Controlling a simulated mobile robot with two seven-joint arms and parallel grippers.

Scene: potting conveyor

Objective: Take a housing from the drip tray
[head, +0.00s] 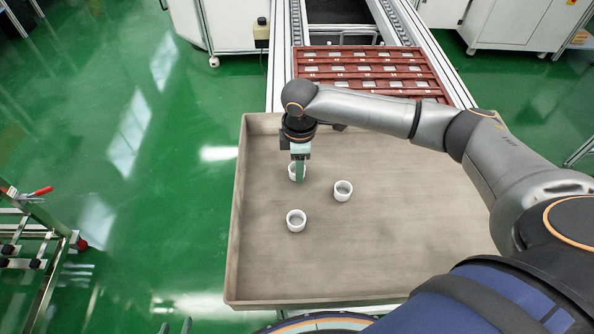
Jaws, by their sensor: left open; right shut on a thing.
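The drip tray (241,200) is a large grey-brown tray with raised walls. Three white, round, hollow housings are in view at it. One housing (296,221) stands left of the middle, and another (343,190) stands to its upper right. My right gripper (299,176) points down over the tray's left part and is shut on the third housing (292,173), which its fingers partly hide. I cannot tell whether that housing touches the tray floor. My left gripper (175,327) shows only its fingertips at the bottom edge, apart and empty, left of the tray.
A red-brown rack (372,62) with rows of slots lies on the conveyor (402,22) behind the tray. My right arm crosses above the tray's far right. A metal frame with a red handle (40,191) stands at the left. The green floor left of the tray is clear.

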